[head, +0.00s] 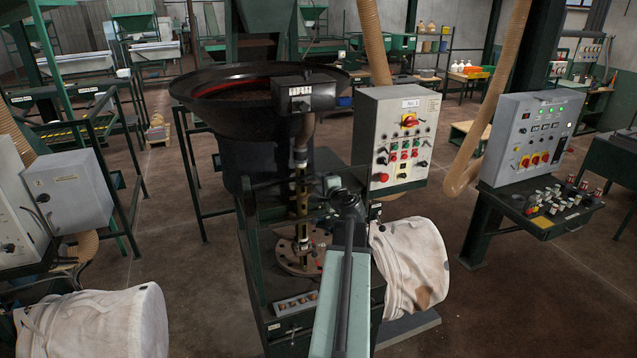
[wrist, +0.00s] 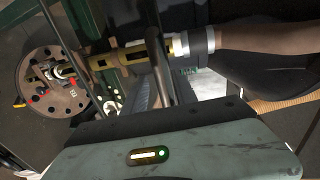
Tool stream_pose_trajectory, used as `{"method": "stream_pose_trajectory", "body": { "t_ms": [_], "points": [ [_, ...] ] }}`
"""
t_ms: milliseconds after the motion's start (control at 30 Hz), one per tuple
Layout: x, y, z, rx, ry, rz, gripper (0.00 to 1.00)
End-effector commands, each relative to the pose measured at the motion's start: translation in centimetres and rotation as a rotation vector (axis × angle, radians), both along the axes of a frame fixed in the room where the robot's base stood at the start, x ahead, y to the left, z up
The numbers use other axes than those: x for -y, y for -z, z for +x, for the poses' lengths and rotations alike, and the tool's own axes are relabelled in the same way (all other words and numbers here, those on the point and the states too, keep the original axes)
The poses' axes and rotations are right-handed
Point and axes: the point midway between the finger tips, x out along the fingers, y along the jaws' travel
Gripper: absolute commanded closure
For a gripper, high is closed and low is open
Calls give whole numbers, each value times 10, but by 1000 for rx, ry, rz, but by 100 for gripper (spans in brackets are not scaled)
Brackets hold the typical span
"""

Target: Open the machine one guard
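Machine one stands at the centre of the head view. Its control box (head: 396,135), marked No. 1, is beside a dark green frame (head: 262,262). Inside the frame, a round metal disc (head: 297,262) lies below a vertical brass-coloured tube (head: 301,190). The disc (wrist: 52,83) and the tube (wrist: 122,57) also show in the wrist view, turned sideways. I cannot clearly make out the guard or whether it is open. My gripper (head: 345,192) is in front of the tube at the frame's upper part. My arm hides part of the frame. Its fingertips are unclear, and no held thing is visible.
A wide black hopper bowl (head: 250,88) stands behind the frame. White bulk bags lie right (head: 415,262) and lower left (head: 95,322). A second console (head: 530,140) stands at right, a grey cabinet (head: 68,195) at left.

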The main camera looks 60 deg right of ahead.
Motion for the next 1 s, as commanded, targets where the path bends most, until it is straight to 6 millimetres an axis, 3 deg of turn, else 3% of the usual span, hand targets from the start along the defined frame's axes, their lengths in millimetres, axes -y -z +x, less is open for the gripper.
{"method": "stream_pose_trajectory", "body": {
  "t_ms": [300, 800, 867, 933, 1000],
  "points": [
    [-36, -13, -48, 0, 2, 0, 66],
    [-36, -12, -49, 1, 0, 1, 66],
    [-41, -8, -41, 0, -12, 0, 66],
    [-56, 1, -17, 0, -49, 0, 66],
    [-83, 15, 21, 0, -111, 1, 66]
  ]
}}
